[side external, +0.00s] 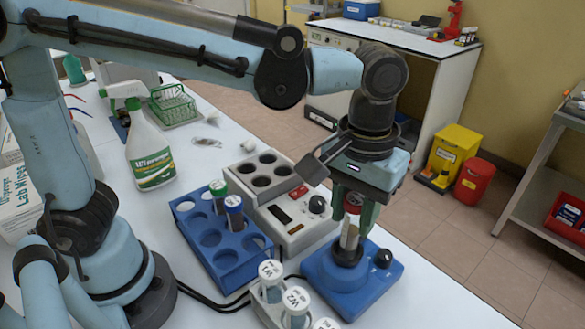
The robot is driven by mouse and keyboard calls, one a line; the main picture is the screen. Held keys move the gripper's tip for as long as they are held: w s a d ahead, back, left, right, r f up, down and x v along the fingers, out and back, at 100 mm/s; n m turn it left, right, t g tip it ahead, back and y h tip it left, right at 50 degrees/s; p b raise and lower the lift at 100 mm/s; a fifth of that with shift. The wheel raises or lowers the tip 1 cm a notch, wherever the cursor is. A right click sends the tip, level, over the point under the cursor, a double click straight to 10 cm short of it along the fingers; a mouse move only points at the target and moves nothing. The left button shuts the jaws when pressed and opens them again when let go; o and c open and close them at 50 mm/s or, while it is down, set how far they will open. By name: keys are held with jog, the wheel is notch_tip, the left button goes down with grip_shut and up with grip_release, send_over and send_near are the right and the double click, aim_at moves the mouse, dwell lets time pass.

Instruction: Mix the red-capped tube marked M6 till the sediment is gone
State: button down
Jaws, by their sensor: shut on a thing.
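A red-capped tube (349,237) stands roughly upright between the fingers of my gripper (355,213), which is shut on it near the cap. Its lower end is at the dark cup on top of a blue mixer (322,277) with a black knob. The tube looks to meet the cup, but I cannot tell how firmly it presses. The visible lower part of the tube is pale beige. The marking M6 and any sediment are too small to make out.
Left of the mixer are a grey block heater (301,238) and a blue rack (238,271) with green-capped and blue-capped tubes. White-capped tubes (296,299) stand in a holder in front. A spray bottle (149,150) and green wire rack (173,104) are farther back. The table edge runs close right of the mixer.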

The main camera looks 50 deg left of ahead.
jog(key=shift+r, duration=4.25)
